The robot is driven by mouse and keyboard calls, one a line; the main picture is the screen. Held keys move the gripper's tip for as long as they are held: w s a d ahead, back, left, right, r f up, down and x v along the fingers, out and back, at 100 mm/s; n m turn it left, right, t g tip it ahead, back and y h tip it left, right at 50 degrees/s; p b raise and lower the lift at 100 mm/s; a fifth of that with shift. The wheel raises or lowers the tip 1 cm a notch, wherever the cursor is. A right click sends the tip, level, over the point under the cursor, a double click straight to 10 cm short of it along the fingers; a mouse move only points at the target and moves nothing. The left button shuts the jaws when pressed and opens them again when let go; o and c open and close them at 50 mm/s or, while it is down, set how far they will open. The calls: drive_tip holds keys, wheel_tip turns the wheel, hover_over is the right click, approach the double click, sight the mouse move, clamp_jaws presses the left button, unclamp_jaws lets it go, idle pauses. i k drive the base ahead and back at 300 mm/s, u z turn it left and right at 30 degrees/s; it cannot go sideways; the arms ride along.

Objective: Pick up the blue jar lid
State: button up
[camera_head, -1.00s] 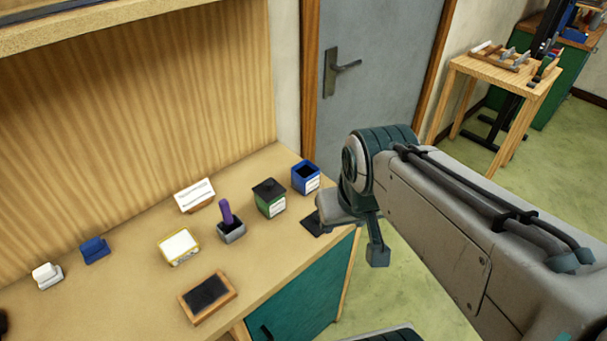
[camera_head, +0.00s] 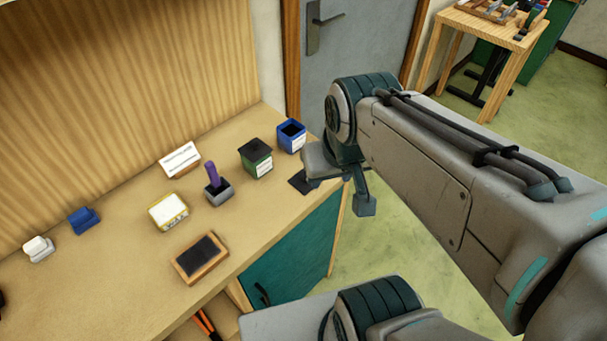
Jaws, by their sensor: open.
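A blue square jar (camera_head: 291,137) stands open-topped at the far right end of the bench, with a white label on its front. A thin dark square plate (camera_head: 302,183) lies flat in front of it near the bench's right edge. It may be the blue jar's lid, but its colour looks near black. My gripper (camera_head: 343,183) is open, just right of this plate and partly over the bench edge. Its grey part overlaps the plate's right side in the picture, and I cannot tell whether they touch. No object shows between the fingers.
Further left are a grey holder (camera_head: 218,193) with a purple item, a yellow-edged box (camera_head: 168,212), a wood-framed dark pad (camera_head: 200,258), a card stand (camera_head: 180,160) and a blue block (camera_head: 84,220).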

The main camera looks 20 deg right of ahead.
sight(298, 181)
drive_tip(key=z, duration=0.05)
drive_tip(key=k, duration=0.5)
drive_tip(key=z, duration=0.8)
drive_tip(key=i, duration=0.75)
drive_tip(key=u, duration=1.25)
